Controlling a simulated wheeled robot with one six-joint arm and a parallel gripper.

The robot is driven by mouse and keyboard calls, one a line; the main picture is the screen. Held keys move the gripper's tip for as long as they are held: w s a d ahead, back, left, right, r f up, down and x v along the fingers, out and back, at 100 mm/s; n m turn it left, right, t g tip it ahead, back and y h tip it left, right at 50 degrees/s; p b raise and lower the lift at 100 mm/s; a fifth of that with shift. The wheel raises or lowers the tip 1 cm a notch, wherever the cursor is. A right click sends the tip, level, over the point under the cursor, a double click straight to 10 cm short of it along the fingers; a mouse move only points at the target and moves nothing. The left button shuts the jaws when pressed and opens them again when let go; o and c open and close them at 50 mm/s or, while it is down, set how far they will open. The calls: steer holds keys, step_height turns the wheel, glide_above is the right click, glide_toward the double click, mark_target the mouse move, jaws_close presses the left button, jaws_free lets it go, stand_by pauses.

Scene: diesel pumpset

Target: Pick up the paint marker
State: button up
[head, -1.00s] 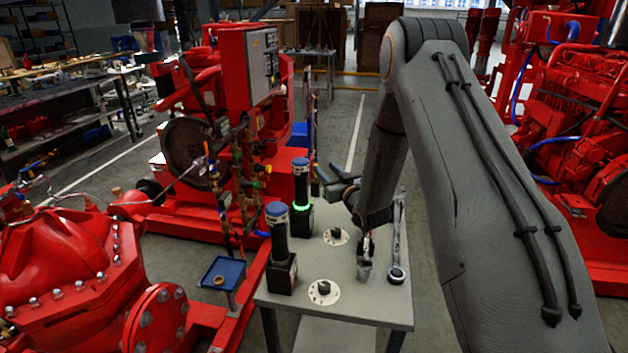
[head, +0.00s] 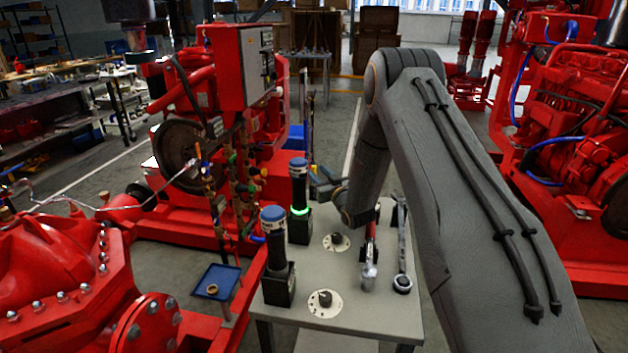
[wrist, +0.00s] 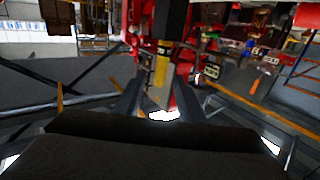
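My arm covers the table's right part in the head view.
Two blue-capped cylinders, the near one (head: 276,260) and the far one with a green ring (head: 300,200), stand at the table's left. Two dials, the near one (head: 324,302), and a wrench (head: 402,255) are also there. A blue tray (head: 218,285) and red pump (head: 60,270) lie left.

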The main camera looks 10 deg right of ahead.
mark_target(315, 170)
steer(key=shift+p+x, duration=0.3)
steer(key=shift+x, duration=1.25)
jaws_close()
steer(key=shift+r+b, duration=1.2)
steer(key=shift+r, duration=3.75)
steer(key=c, duration=0.9)
jaws_free()
steer(key=shift+s, duration=0.15)
jaws_close()
